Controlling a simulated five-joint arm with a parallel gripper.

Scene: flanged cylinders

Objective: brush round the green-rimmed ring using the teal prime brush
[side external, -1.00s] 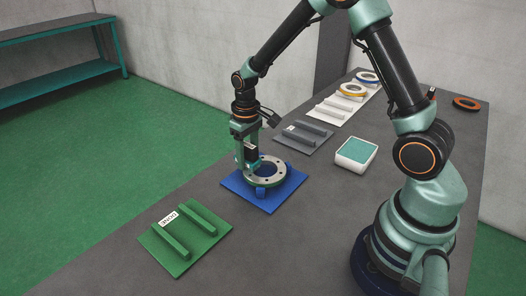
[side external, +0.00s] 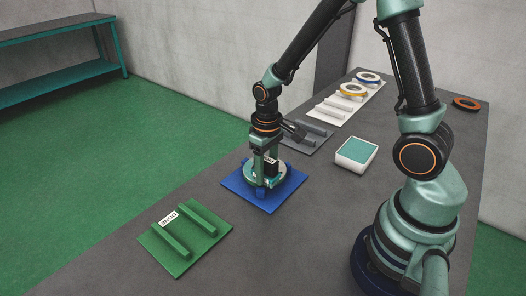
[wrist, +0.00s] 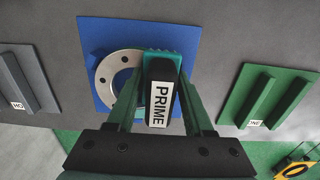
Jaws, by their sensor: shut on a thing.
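The green-rimmed ring (side external: 287,178) is a grey metal flange with bolt holes, lying on the blue plate (side external: 240,181). In the wrist view the ring (wrist: 104,70) shows left of the brush, partly hidden by the brush and a finger. My gripper (side external: 266,168) is over the ring, pointing down, its fingers shut on the teal prime brush. In the wrist view the brush (wrist: 161,85) has a black body with a PRIME label and a teal end over the ring's right side. I cannot tell whether its tip touches the ring.
A green plate (side external: 171,248) with two bars is empty at the front left. A grey barred plate (side external: 318,142) and a white rack (side external: 327,112) with yellow- and blue-rimmed rings stand behind. A teal-topped white box (side external: 355,154) sits right.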

